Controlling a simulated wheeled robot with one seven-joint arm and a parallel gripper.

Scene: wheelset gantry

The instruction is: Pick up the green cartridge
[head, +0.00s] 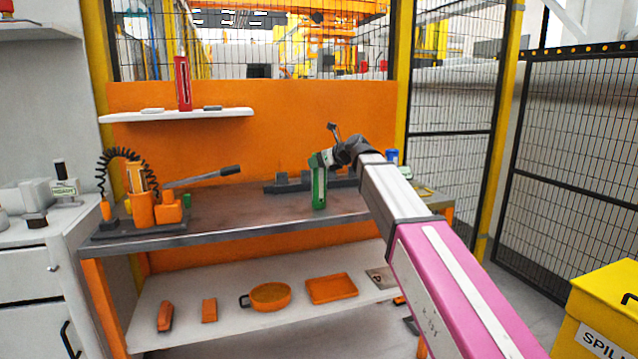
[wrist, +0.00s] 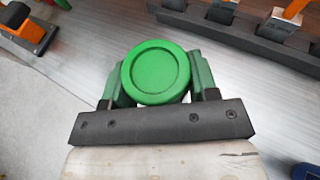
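The green cartridge (head: 319,188) is a tall, upright green body with a slit down its side, over the right half of the workbench (head: 245,208). In the wrist view its round green cap (wrist: 156,73) fills the space between the two fingers of my gripper (wrist: 158,84). The fingers lie against both sides of it, and my gripper is shut on it. In the head view my gripper (head: 324,160) is at its upper end. I cannot tell whether its base touches the bench top.
A dark rack (head: 285,184) lies behind the cartridge. An orange tool station (head: 143,208) with a coiled cord stands at the bench's left. A red cartridge (head: 183,84) stands on the white shelf (head: 228,114). A blue item (head: 392,156) is at the right. Orange items lie on the lower shelf (head: 240,320).

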